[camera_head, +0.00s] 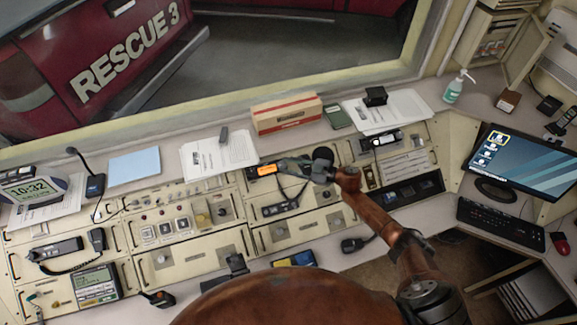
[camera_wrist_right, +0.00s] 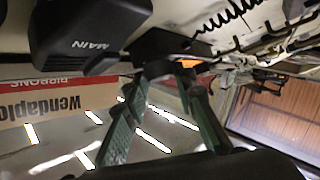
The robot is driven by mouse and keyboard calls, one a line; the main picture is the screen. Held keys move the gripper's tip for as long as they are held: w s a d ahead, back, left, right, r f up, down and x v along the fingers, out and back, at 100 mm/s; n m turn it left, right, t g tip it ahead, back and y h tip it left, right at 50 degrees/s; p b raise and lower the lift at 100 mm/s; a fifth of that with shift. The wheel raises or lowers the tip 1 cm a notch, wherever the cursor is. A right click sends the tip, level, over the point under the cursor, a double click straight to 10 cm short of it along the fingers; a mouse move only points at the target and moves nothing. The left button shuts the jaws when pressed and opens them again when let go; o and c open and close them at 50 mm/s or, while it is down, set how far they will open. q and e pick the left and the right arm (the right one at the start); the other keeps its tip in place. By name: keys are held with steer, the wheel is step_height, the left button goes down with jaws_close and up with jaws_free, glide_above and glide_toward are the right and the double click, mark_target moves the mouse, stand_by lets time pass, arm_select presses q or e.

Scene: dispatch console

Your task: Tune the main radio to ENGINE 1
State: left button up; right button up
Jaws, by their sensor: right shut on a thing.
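The main radio (camera_head: 262,171) is a dark unit with a lit orange display, set in the cream console below the papers. Its lettering is too small to read. My right gripper (camera_head: 284,168) reaches it from the right, with its fingers at the radio's right end. In the right wrist view the two green fingers of the gripper (camera_wrist_right: 168,76) close in at the radio's dark front, with a bit of orange display (camera_wrist_right: 190,63) beside them. The gripped part, apparently a knob, is hidden by the fingertips. My left gripper is not seen.
A black box marked MAIN (camera_wrist_right: 90,38) is close beside the fingers in the wrist view.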

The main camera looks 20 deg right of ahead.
steer(key=o, duration=1.1)
steer(key=shift+o, duration=0.2)
steer(key=shift+s+d, duration=0.1)
steer(key=shift+d, duration=0.1)
steer(key=v, duration=1.1)
steer(key=shift+s+d, duration=0.25)
steer(key=shift+r, duration=0.1)
